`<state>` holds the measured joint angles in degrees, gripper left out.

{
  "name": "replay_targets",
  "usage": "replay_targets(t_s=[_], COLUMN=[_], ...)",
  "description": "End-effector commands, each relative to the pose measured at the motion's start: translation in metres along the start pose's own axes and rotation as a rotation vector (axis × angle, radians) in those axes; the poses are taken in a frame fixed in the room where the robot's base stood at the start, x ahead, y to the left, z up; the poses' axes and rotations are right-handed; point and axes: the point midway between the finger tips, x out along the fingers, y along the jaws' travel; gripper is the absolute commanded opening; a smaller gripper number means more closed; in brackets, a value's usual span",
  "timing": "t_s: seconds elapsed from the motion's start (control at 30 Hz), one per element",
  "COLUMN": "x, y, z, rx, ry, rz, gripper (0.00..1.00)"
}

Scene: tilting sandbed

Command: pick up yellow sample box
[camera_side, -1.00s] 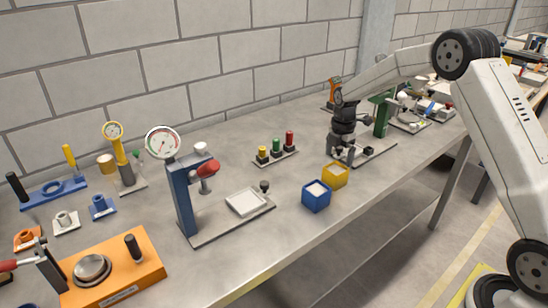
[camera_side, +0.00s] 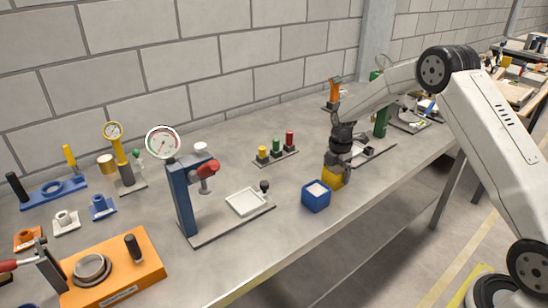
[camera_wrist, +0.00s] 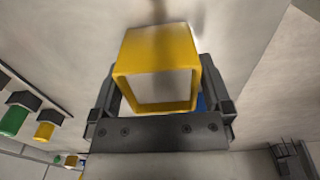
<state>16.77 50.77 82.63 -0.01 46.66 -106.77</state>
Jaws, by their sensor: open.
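The yellow sample box (camera_side: 333,178) stands on the grey bench, partly covered by my gripper in the side view. In the wrist view the yellow sample box (camera_wrist: 158,62) sits between the two fingers, its open top facing the camera. My gripper (camera_side: 338,160) is directly over the box, pointing down. In the wrist view my gripper (camera_wrist: 158,95) is open, with a finger on each side of the box. I cannot tell whether either finger touches it.
A blue box (camera_side: 316,197) with pale contents stands close to the left of the yellow box. A stand with several coloured knobs (camera_side: 276,153) is behind. A blue gauge press (camera_side: 185,195) is farther left. The bench's front edge is near.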

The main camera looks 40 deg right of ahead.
Motion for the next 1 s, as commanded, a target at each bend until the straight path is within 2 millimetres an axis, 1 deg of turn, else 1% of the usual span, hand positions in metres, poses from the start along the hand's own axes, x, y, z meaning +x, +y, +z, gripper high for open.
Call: replay_targets(t_s=[0.03, 0.1, 0.2, 0.7, 0.77, 0.8, 0.87, 0.9, 0.97, 1.0], x=[0.006, 0.012, 0.016, 0.016, 0.016, 0.016, 0.016, 0.016, 0.016, 0.015], y=[0.0, 0.0, 0.0, 0.0, 0.0, 0.0, 0.0, 0.0, 0.0, 0.001], z=[0.0, 0.0, 0.0, 0.0, 0.0, 0.0, 0.0, 0.0, 0.0, 0.0], rx=[0.0, 0.0, 0.0, 0.0, 0.0, 0.0, 0.0, 0.0, 0.0, 0.0], ry=[0.0, 0.0, 0.0, 0.0, 0.0, 0.0, 0.0, 0.0, 0.0, -0.001], rz=[-0.001, -0.001, 0.0, 0.001, 0.001, 0.001, 0.001, 0.001, 0.001, 0.002], gripper=[1.0, 1.0, 1.0, 1.0, 0.81, 0.68, 0.49, 0.36, 0.17, 0.11])
